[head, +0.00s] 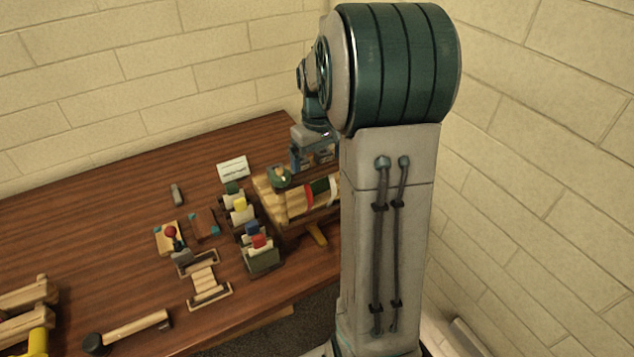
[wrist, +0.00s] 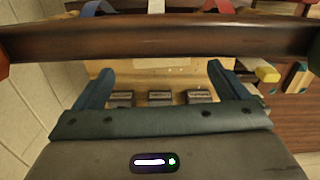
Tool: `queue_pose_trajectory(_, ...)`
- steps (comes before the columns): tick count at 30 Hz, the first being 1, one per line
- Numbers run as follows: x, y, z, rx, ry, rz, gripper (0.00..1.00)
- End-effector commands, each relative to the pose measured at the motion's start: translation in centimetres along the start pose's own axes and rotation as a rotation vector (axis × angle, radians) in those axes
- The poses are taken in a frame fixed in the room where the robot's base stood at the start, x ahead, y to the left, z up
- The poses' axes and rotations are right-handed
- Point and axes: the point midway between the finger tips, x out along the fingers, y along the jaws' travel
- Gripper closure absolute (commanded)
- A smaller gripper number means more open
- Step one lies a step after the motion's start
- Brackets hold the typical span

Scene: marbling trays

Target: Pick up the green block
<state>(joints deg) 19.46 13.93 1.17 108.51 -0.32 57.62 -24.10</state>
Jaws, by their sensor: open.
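A dark green block (head: 232,187) stands at the far end of a row of coloured blocks in the head view. In the head view my gripper (head: 312,155) is to the right of the row, above the back of a wooden frame, and partly hidden by my arm. A dark wooden bar (wrist: 150,38) crosses the wrist view near the fingertips.
The yellow (head: 239,204), blue (head: 251,228) and red (head: 259,241) blocks stand in the same row. The wooden frame (head: 292,228) carries a striped roller (head: 319,190). A white card (head: 232,168) stands behind. The table's (head: 90,220) left middle is clear; walls stand behind and right.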

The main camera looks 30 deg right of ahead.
Motion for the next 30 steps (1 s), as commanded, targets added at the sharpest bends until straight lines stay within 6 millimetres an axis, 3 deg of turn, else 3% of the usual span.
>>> queue_pose_trajectory(8,2.2,0.0,0.1,0.003,-0.002,-0.001,0.05)
queue_pose_trajectory(16,6.0,-0.1,0.1,0.006,-0.002,-0.001,0.05)
queue_pose_trajectory(25,6.6,-0.1,0.1,0.006,0.001,0.001,0.05)
queue_pose_trajectory(26,6.6,-0.1,0.1,0.005,0.001,0.001,0.11)
queue_pose_trajectory(30,6.6,-0.1,0.1,0.005,0.001,0.001,0.50)
